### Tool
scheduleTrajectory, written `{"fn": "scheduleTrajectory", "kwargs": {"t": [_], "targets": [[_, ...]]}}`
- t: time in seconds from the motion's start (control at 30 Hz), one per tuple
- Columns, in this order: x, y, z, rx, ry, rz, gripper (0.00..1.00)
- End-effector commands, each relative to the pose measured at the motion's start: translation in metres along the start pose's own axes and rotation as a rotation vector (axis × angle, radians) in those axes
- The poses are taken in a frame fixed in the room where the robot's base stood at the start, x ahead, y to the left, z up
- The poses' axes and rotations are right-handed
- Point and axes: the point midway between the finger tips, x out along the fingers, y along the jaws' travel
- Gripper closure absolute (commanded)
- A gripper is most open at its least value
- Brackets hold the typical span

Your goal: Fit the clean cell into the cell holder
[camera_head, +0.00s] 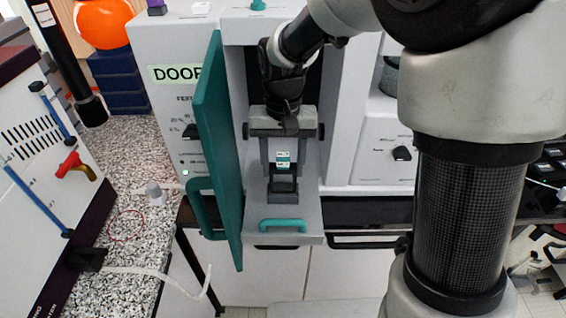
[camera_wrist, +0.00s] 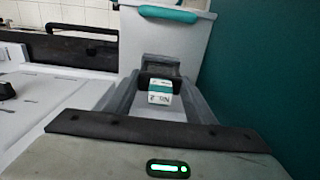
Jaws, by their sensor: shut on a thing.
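The clean cell (camera_head: 283,158) is a small white block with a teal band and a printed label. My gripper (camera_head: 283,166) is shut on it, with the fingers pointing down and toward the drawer front. In the wrist view the cell (camera_wrist: 160,92) shows between the fingertips. The cell holder appears to be the dark block (camera_head: 283,188) on the pulled-out drawer, just in front of the cell. It also shows as a dark block (camera_wrist: 160,66) beyond the cell in the wrist view. I cannot tell whether cell and holder touch.
The drawer (camera_head: 309,205) has a teal front handle (camera_head: 282,225). The teal door (camera_head: 215,150) stands open close to the left of my gripper. The white machine housing (camera_head: 165,110) encloses the sides.

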Motion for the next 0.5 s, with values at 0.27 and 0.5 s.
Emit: {"fn": "scheduleTrajectory", "kwargs": {"t": [0.27, 0.5], "targets": [[0.008, 0.0, 0.0, 0.0, 0.001, 0.0, 0.84], [0.014, 0.0, 0.0, 0.0, 0.001, 0.0, 0.84]]}}
